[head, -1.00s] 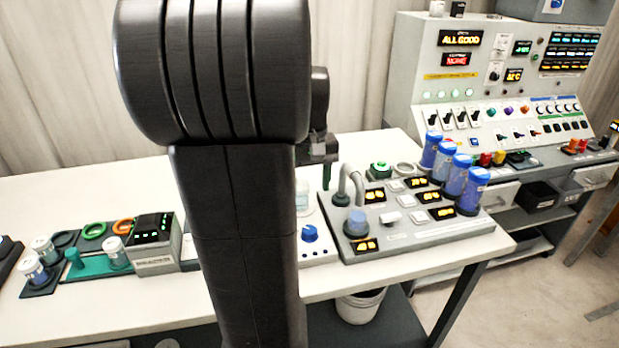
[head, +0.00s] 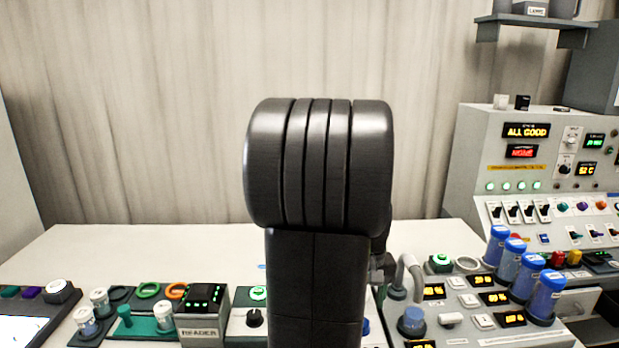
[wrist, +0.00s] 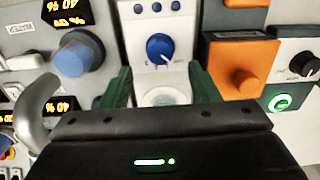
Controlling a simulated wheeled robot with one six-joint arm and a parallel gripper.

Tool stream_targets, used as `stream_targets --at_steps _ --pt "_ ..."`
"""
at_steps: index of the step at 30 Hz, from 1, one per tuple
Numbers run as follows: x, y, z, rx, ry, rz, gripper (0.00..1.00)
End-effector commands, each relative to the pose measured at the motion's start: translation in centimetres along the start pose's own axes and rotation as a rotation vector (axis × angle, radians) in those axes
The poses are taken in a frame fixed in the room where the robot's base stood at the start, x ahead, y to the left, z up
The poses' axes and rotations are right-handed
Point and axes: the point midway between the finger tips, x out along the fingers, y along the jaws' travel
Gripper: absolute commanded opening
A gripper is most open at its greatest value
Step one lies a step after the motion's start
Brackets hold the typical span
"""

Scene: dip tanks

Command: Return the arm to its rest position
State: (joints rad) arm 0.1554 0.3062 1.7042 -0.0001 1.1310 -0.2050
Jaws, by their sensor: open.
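My gripper (wrist: 161,82) shows in the wrist view with its two green fingers spread apart and nothing held between them. Beyond the fingers is a white unit with a blue knob (wrist: 159,47). A pale round clear-looking thing (wrist: 165,97) sits at its near end, partly hidden by the gripper body. In the head view my arm stands upright in the middle. It hides most of the gripper.
A grey console (head: 470,315) with lit displays and several blue-capped tubes (head: 508,262) is at the right. A reader box (head: 202,315), jars (head: 100,302) and coloured rings (head: 149,290) are at the left. The white table behind (head: 150,250) is clear.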

Motion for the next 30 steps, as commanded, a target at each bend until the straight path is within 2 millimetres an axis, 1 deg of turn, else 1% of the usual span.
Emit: stream_targets --at_steps 1,6,9,12,14,25,28,30 --pt "1.2 0.0 0.1 0.0 -0.006 -0.001 0.55" --pt "4.0 0.0 0.1 0.0 -0.004 -0.001 0.55" --pt "5.1 0.0 0.0 0.0 -0.003 -0.001 0.55" --pt "5.9 0.0 0.1 0.0 -0.001 0.0 0.55" --pt "6.1 0.0 0.0 0.0 -0.001 0.0 0.55" --pt "6.0 0.0 0.0 0.011 0.0 0.0 0.55" --pt "5.6 0.0 0.0 0.003 0.002 0.0 0.55" --pt "5.0 0.0 -0.1 0.0 0.002 0.0 0.55"
